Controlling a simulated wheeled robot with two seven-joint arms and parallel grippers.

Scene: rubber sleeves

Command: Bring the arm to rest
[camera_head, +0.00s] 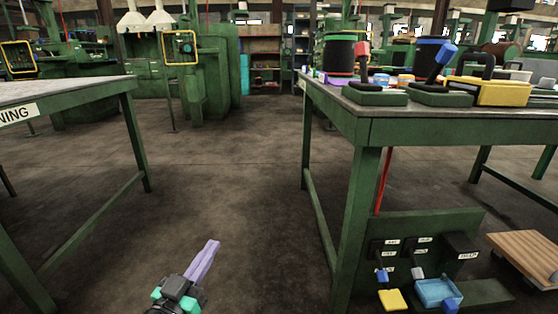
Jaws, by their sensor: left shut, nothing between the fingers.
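My left gripper (212,246) shows at the bottom of the head view, left of centre. Its long purple fingers lie together, shut and empty, and point up and slightly right in the picture. Its dark body with teal and green parts is cut off by the bottom edge. It is over the open floor between two tables and appears to touch nothing. My right gripper is not in view.
A green-legged table (430,128) on the right bears black pads, a yellow toolbox (490,93) and dark round containers. Another table (75,92) stands at the left. Below the right table are a green panel (440,229) and a wooden board (527,252). Floor between the tables is clear.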

